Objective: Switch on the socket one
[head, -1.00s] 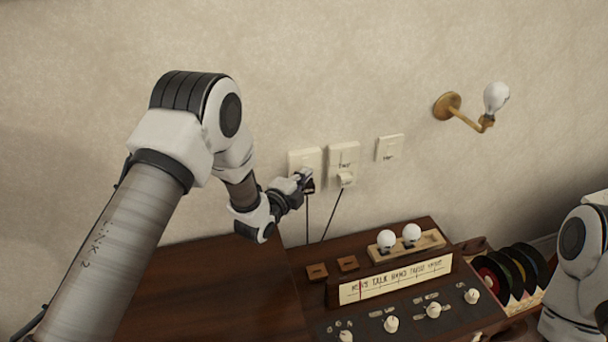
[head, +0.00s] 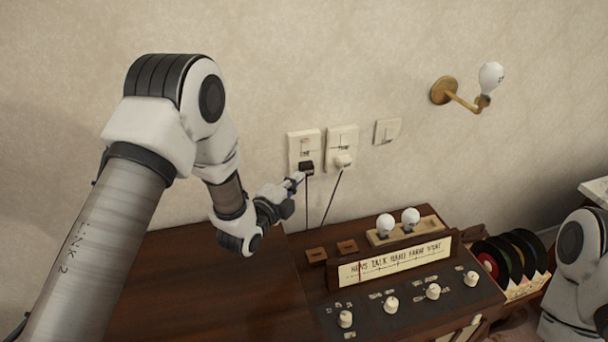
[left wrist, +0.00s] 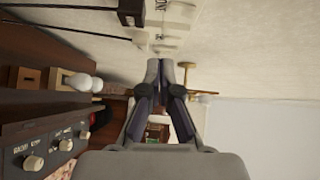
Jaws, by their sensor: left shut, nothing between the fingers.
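Socket one (head: 296,139) is the left cream wall plate, with a black plug (head: 306,167) in its lower part. Its small lettering is hard to read, and I cannot tell the position of its switch. Socket two (head: 342,137) stands beside it with a white plug (head: 343,162). My left gripper (head: 297,179) is shut and empty, just left of and below the black plug; I cannot tell whether it touches the plug. Its fingers (left wrist: 167,66) also show in the left wrist view. My right gripper is out of view.
A blank-looking switch plate (head: 387,131) is right of the sockets. A brass lamp arm (head: 460,101) holds a bulb. Below are a wooden radio cabinet (head: 190,285) with knobs, two bulbs (head: 398,222) in a holder, and records (head: 515,262). Two black cords hang from the plugs.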

